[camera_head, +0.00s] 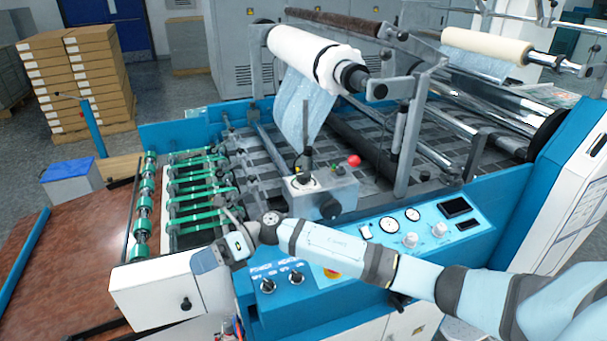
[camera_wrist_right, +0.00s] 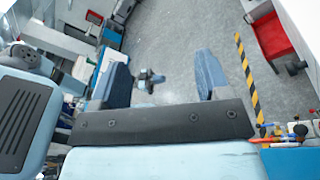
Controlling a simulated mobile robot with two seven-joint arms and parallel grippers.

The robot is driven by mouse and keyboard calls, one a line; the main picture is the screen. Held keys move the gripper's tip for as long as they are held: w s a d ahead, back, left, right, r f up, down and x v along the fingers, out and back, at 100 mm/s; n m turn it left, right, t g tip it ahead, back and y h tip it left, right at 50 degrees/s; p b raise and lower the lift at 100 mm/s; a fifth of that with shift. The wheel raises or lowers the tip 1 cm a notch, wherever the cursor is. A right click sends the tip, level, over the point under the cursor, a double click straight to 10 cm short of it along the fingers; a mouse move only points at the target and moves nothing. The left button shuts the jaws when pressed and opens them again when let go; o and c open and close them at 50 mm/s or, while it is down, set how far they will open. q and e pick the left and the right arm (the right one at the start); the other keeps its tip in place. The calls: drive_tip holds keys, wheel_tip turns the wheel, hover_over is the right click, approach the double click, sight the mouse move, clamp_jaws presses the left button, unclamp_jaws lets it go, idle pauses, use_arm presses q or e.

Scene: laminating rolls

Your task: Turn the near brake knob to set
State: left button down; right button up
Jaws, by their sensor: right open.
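My right gripper (camera_head: 226,252) is at the left end of the blue control panel (camera_head: 310,272), over the panel's left corner. In the right wrist view its two blue-grey fingers (camera_wrist_right: 160,78) are apart with nothing gripped between them; grey floor shows beyond. Two pale round knobs (camera_head: 410,240) sit on the panel, right of my forearm. A dark knob (camera_head: 330,208) is on the front of the small grey box, and a dark round end piece (camera_head: 354,77) is on the near white roll (camera_head: 308,52). I cannot tell which is the near brake knob. My left gripper is not in view.
Two black switches (camera_head: 268,286) stand on the panel close to the gripper. A red ball-topped lever (camera_head: 354,160) rises beside the grey box (camera_head: 318,190). Green-wheeled rollers (camera_head: 200,180) lie left. A red cart (camera_wrist_right: 272,35) stands across the floor in the wrist view.

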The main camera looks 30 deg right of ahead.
drive_tip(key=w+d+r+n+g+h, duration=0.2)
drive_tip(key=w+d+n+h, duration=0.3)
drive_tip(key=d, duration=0.2)
drive_tip(key=n+t+h+b, duration=0.1)
drive_tip(key=n+h, duration=0.2)
drive_tip(key=h, duration=0.9)
approach(304, 174)
wheel_tip(304, 174, down, 8)
drive_tip(key=shift+d+r+p, duration=0.1)
drive_tip(key=shift+d+p, duration=0.05)
drive_tip(key=shift+p, duration=0.95)
drive_tip(key=shift+f, duration=0.75)
drive_tip(key=c, duration=0.9)
drive_tip(key=shift+c, duration=0.2)
